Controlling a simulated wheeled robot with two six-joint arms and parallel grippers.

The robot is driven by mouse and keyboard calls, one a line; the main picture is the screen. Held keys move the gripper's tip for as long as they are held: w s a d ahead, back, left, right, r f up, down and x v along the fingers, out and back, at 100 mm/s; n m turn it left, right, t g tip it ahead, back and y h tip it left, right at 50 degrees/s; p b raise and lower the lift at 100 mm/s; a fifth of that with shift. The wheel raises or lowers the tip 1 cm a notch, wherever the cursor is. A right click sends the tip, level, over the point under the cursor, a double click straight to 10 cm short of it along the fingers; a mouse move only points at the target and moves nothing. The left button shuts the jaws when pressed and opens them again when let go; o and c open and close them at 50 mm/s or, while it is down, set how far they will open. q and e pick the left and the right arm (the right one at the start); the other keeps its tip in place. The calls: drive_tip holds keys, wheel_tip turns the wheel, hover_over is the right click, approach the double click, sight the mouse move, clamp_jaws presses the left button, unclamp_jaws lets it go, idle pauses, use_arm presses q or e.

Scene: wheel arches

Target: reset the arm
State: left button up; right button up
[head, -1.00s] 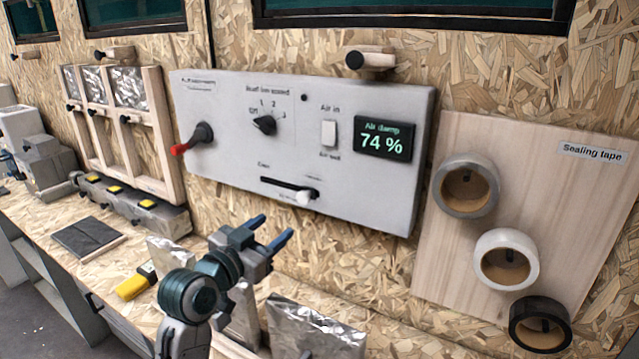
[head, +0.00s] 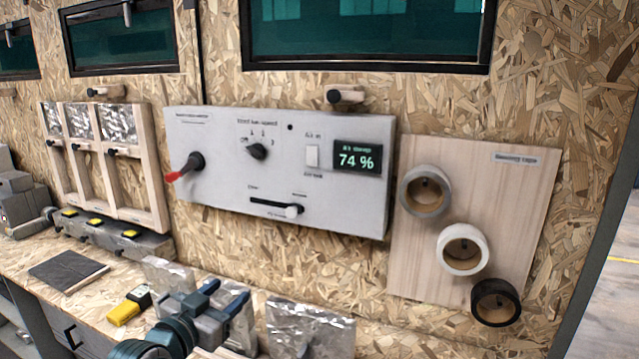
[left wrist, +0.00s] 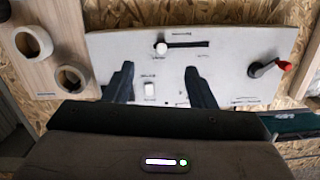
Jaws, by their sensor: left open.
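My left gripper (head: 226,297) is low in the head view, in front of the wall and above the bench. Its two dark blue fingers are apart with nothing between them. In the left wrist view the open fingers (left wrist: 160,85) point toward the grey control panel (left wrist: 230,50), apart from it. The panel (head: 225,205) hangs on the chipboard wall with a red-tipped lever (head: 184,168), a dark knob (head: 257,151), a white switch (head: 313,156), a slider (head: 292,211) and a display (head: 358,158) reading 74 %. My right gripper is not in view.
A wooden board (head: 410,250) with several tape rolls is right of the panel. A wooden frame (head: 160,185) with silvery sheets is to the left. The bench (head: 90,310) carries a dark flat piece (head: 68,270), a yellow item (head: 124,312) and silvery bags (head: 310,330).

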use_arm(q)
drive_tip(key=s+a+f+n+g+y, duration=0.1)
drive_tip(key=s+a+f+g+y, duration=0.15)
drive_tip(key=s+f, duration=0.6)
drive_tip(key=s+a+f+n+g+y, duration=0.1)
drive_tip(key=s+a+f+n+g, duration=0.3)
drive_tip(key=f, duration=0.7)
drive_tip(key=s+a+f+g+y, duration=0.1)
drive_tip(key=s+f+g+y, duration=0.3)
drive_tip(key=s, duration=0.6)
drive_tip(key=s+a+f+g+h, duration=0.1)
drive_tip(key=s+a+f+g, duration=0.1)
drive_tip(key=s+f, duration=0.65)
wheel_tip(320, 180, down, 26)
drive_tip(key=s+a, duration=0.2)
drive_tip(key=a, duration=0.1)
drive_tip(key=s+f+g, duration=0.2)
drive_tip(key=s+f, duration=1.6)
drive_tip(key=f, duration=0.2)
drive_tip(key=shift+s+a+f, duration=0.35)
drive_tip(key=shift+a+f, duration=0.05)
